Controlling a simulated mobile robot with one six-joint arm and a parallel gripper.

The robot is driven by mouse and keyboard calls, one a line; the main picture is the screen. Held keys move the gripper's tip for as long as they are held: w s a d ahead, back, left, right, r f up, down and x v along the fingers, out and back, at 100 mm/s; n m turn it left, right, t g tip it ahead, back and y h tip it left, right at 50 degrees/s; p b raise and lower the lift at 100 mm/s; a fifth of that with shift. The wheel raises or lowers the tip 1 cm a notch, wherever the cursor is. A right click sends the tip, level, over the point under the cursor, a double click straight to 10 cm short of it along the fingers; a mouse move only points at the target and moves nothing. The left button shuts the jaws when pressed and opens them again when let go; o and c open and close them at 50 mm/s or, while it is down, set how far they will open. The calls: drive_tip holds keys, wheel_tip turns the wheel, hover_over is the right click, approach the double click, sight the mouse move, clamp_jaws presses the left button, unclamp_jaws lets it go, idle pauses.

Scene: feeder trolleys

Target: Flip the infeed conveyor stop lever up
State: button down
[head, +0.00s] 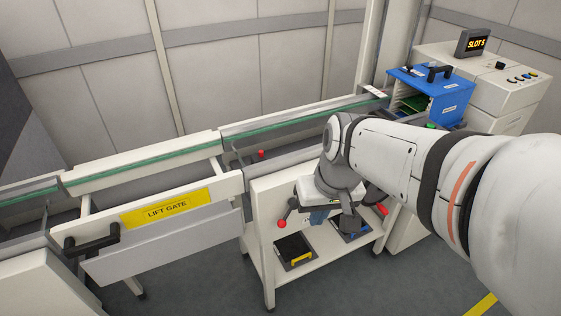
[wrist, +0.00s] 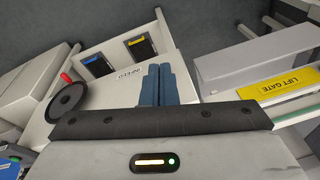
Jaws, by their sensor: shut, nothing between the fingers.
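A lever with a red ball knob (head: 283,223) slants down and left on the front of the white infeed unit (head: 262,205) in the head view. My gripper (head: 318,217) is just to the right of it, apart from it in the picture, with its blue fingers pointing down. In the wrist view the fingers of my gripper (wrist: 158,70) are shut together and empty, over the white panel beside the INFEED label (wrist: 125,75). The lever does not show clearly there; my gripper body may hide it.
A black handwheel (wrist: 68,99) with a red handle is on the same panel; the red handle (head: 383,209) shows right of my gripper. The lift gate (head: 165,235) is at left. Black bins (head: 295,250) sit on the lower shelf. A blue box (head: 448,98) is at back right.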

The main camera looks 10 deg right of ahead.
drive_tip(key=w+d+f+n+t+y+b, duration=0.1)
drive_tip(key=w+d+f+y+b, duration=0.1)
drive_tip(key=w+d+f+b, duration=0.2)
drive_tip(key=w+d+f+n+t+y+b, duration=0.1)
drive_tip(key=w+d+f+y+b, duration=0.2)
drive_tip(key=w+f+b, duration=0.8)
wheel_tip(320, 180, down, 3)
drive_tip(key=shift+w+d+f+y, duration=0.1)
drive_tip(key=shift+w+d+y, duration=0.15)
drive_tip(key=shift+d, duration=0.95)
drive_tip(key=w+a+f+b, duration=0.2)
drive_tip(key=a+f, duration=0.4)
drive_tip(key=a, duration=0.3)
drive_tip(key=shift+w+a+f+b, duration=0.2)
drive_tip(key=shift+w+f+b, duration=0.1)
drive_tip(key=shift+w+f, duration=0.15)
